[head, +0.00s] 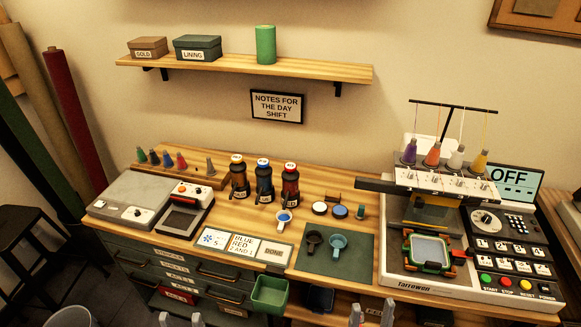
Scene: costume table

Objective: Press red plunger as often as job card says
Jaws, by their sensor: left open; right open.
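My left gripper (181,319) is open at the bottom edge, apart from the bottles. My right gripper (371,314) is open at the bottom edge, farther right. Both look empty.
A small blue-filled cup (283,218) stands close before the red bottle. A green mat (353,262) holds a black and a blue ring-shaped item. An embroidery machine (432,215) fills the right. A green bin (270,294) hangs at the front edge.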

